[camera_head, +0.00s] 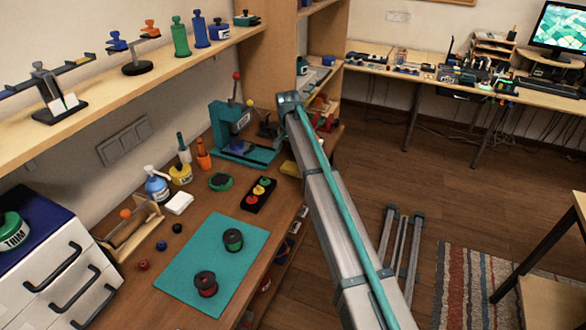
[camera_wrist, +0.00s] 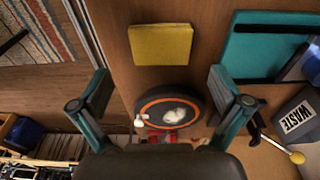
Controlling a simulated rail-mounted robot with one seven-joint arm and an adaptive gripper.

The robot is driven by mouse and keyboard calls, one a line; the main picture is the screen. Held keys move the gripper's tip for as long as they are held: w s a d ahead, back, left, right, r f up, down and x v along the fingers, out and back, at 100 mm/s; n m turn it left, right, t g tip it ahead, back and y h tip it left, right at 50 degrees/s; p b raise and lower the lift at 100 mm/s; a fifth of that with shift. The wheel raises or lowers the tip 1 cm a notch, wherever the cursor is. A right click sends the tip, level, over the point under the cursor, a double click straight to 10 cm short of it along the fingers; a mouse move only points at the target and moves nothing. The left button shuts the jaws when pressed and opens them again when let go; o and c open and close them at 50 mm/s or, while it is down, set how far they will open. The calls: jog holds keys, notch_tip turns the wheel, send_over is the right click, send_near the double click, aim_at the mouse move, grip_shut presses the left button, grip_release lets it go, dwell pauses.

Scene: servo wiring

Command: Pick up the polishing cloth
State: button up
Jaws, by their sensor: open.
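The polishing cloth appears to be the flat yellow square (camera_wrist: 161,45) lying on the wooden bench, upper middle in the wrist view. In the head view it is a small yellow patch (camera_head: 289,168) at the bench's right edge, partly hidden by my arm. My gripper (camera_wrist: 160,88) is open in the wrist view, one finger on each side, with nothing between the tips. The cloth lies ahead of the fingertips in that picture, apart from both. My gripper's fingers are hard to make out in the head view.
A teal-based press (camera_head: 240,130) stands beside the cloth; its base (camera_wrist: 268,50) is right of it. A teal mat (camera_head: 178,278) holds two spools.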

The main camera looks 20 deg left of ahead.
aim_at(293, 166)
jog(key=shift+w+f+p, duration=0.25)
jog(key=shift+f+p, duration=0.25)
jog(key=shift+f, duration=0.7)
jog(key=shift+w+f+p, duration=0.25)
jog(key=shift+f+p, duration=0.2)
jog(key=shift+f, duration=0.8)
jog(key=shift+w+f+p, duration=0.25)
jog(key=shift+f+p, duration=0.25)
jog(key=shift+f, duration=0.7)
jog(key=c, duration=0.7)
jog(key=shift+r, duration=0.1)
jog(key=shift+r+b, duration=0.5)
jog(key=shift+b, duration=0.1)
jog(key=s+d+r+b, duration=0.5)
jog(key=s+r, duration=0.6)
jog(key=s, duration=0.2)
jog(key=shift+r+b, duration=0.4)
jog(key=shift+d, duration=0.1)
